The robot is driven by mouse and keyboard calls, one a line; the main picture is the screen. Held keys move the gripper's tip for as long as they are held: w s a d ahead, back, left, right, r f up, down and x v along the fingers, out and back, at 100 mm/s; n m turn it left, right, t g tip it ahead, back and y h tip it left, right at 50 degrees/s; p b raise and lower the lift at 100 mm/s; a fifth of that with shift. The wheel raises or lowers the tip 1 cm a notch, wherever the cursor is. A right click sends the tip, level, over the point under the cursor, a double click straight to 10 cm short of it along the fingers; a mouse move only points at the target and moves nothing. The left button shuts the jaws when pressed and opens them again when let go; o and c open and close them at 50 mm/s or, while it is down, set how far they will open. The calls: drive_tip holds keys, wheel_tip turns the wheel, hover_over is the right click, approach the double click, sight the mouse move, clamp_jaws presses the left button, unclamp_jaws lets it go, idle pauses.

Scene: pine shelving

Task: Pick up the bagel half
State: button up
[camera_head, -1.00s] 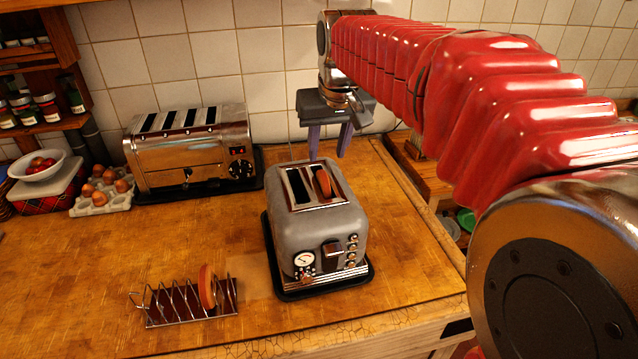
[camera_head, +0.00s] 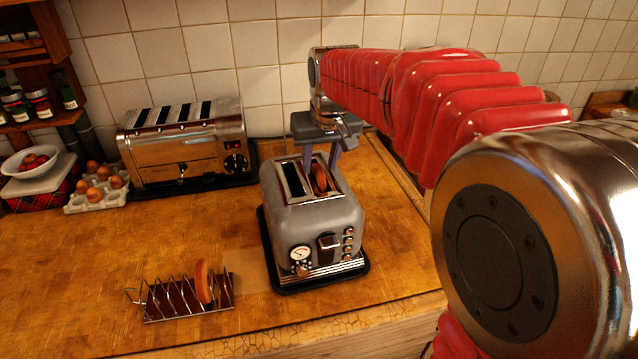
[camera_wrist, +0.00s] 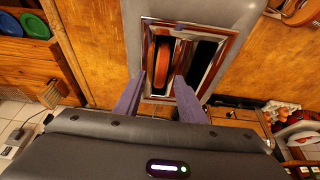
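One bagel half (camera_head: 320,180) stands on edge in the right slot of the small grey toaster (camera_head: 312,222). In the wrist view this bagel half (camera_wrist: 162,65) is in the left slot, and the other slot looks empty. Another bagel half (camera_head: 203,281) stands in the wire toast rack (camera_head: 160,312) at the front left. My gripper (camera_head: 321,160) is just above the far end of the toaster's slots. In the wrist view its two purple fingers (camera_wrist: 161,77) are apart, one on each side of the bagel half, with nothing held. Whether they touch it I cannot tell.
A large chrome toaster (camera_head: 187,150) stands at the back left against the tiled wall. An egg tray (camera_head: 98,193) and a white bowl (camera_head: 26,163) are farther left. The wooden counter (camera_head: 90,255) is clear left of the rack and between the toasters.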

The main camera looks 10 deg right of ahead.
drive_tip(key=shift+w+f, duration=0.2)
drive_tip(key=shift+f, duration=0.2)
drive_tip(key=shift+c, duration=0.2)
clamp_jaws()
idle(0.3)
